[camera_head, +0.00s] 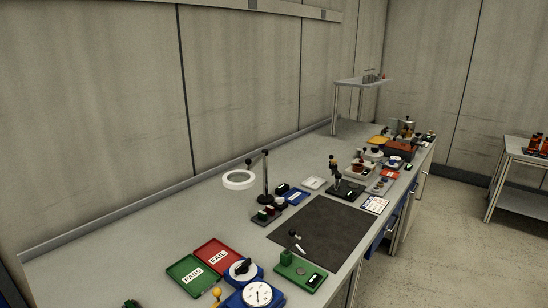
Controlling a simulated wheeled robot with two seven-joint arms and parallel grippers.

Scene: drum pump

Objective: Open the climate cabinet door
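I cannot make out a climate cabinet or its door in the head view. Under the front edge of the long grey workbench (130,230) are pale fronts with handles (423,175) and a blue drawer front (381,234), seen at a steep angle. I cannot tell whether any of these belongs to the climate cabinet. Neither of my grippers is in view.
The bench holds a dark mat (320,236), a ring lamp (239,180), green (190,276) and red (218,256) trays, and a blue dial device (257,294). A side table (520,155) with orange-red items stands right. Floor (450,245) between is clear.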

